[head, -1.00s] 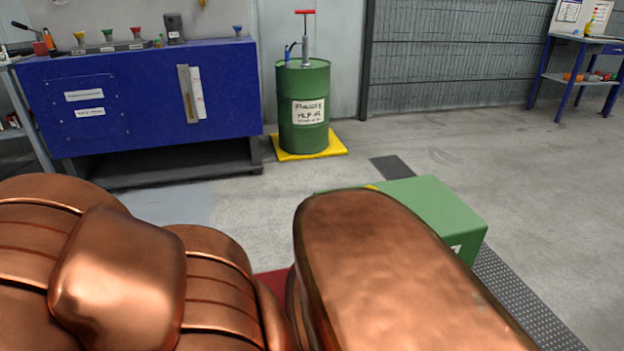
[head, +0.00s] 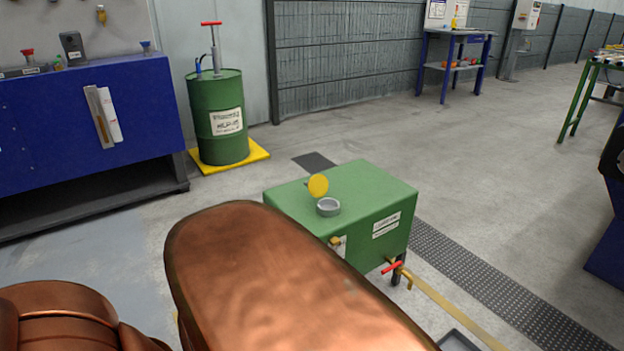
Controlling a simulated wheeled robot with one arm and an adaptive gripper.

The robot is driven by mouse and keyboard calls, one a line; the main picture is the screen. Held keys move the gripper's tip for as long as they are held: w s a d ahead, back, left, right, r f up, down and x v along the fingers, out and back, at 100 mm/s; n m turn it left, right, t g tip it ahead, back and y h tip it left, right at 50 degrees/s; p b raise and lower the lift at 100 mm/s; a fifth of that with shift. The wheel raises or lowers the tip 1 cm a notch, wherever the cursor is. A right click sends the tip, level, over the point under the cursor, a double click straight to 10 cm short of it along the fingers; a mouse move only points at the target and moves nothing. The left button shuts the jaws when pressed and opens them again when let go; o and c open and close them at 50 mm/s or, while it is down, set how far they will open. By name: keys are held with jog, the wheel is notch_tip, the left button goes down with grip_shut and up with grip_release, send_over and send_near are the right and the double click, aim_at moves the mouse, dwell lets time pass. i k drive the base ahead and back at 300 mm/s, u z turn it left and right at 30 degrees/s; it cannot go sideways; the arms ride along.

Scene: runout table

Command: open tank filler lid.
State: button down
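A green box-shaped tank (head: 290,205) stands on the floor in the middle of the head view. On its top is a short grey round filler neck (head: 328,207). A yellow disc-shaped lid (head: 318,186) stands upright at the neck's far edge, so the lid looks raised and the neck uncovered. A large copper-coloured arm part, which appears to be mine, covers the lower middle and hides the tank's near left part. My gripper is not in view.
A red-handled valve (head: 391,267) sticks out low at the tank's front, near a grey tray (head: 458,341). A green drum (head: 217,115) stands on a yellow base behind left. A blue bench (head: 60,130) is at left. Floor right of the tank is open.

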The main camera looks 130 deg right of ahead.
aim_at(317, 186)
jog(key=z, duration=1.35)
jog(key=i, duration=0.85)
jog(key=z, duration=1.8)
jog(key=i, duration=1.65)
jog(key=z, duration=0.85)
jog(key=i, duration=0.8)
jog(key=z, duration=1)
